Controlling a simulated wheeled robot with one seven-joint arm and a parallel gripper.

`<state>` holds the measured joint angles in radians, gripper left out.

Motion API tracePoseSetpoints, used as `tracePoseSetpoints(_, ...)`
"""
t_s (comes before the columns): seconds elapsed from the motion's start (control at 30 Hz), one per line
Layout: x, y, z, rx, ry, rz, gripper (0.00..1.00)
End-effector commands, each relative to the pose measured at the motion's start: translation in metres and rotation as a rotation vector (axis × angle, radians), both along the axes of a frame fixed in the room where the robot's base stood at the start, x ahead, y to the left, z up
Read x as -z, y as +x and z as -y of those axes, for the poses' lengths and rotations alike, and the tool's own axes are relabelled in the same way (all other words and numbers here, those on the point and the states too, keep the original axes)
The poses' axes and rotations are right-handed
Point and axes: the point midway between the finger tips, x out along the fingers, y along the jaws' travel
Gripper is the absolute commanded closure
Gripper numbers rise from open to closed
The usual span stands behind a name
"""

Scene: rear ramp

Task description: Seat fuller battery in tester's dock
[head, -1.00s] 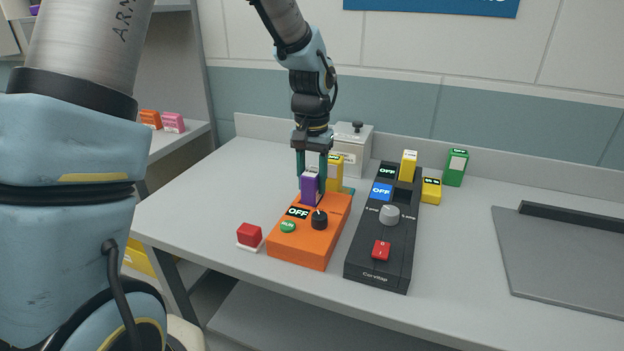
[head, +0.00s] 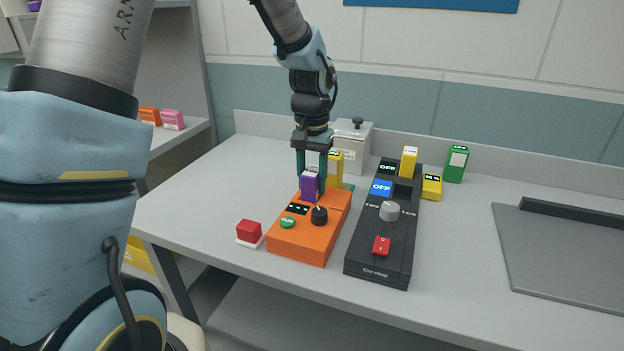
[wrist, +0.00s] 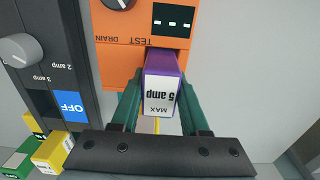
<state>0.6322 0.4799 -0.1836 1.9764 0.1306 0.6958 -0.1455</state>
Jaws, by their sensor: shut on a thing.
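The orange tester (head: 300,245) sits on the bench with a green button, a black knob and a small display (head: 297,209) showing white marks; the display also shows in the wrist view (wrist: 175,18). My gripper (head: 311,178) is shut on a purple battery (head: 310,187) and holds it upright at the tester's far end, where the dock is. In the wrist view the purple battery (wrist: 161,92), labelled "MAX 5 amp", sits between the teal fingers and meets the tester's edge. Its lower end is hidden, so its depth in the dock cannot be told.
A black charger (head: 377,253) stands right of the tester with a yellow battery (head: 409,160) in it. Another yellow battery (head: 432,187) and a green one (head: 456,164) are beyond. A yellow block (head: 336,168) stands behind my gripper. A red block (head: 249,231) lies left.

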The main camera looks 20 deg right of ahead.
Motion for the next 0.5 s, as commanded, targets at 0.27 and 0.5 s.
tracePoseSetpoints(0.27, 0.0000, 0.0001, 0.0001, 0.000, 0.000, 0.000, 0.28)
tracePoseSetpoints(0.5, 0.0002, 0.0000, 0.0000, 0.000, 0.000, 0.000, 0.20)
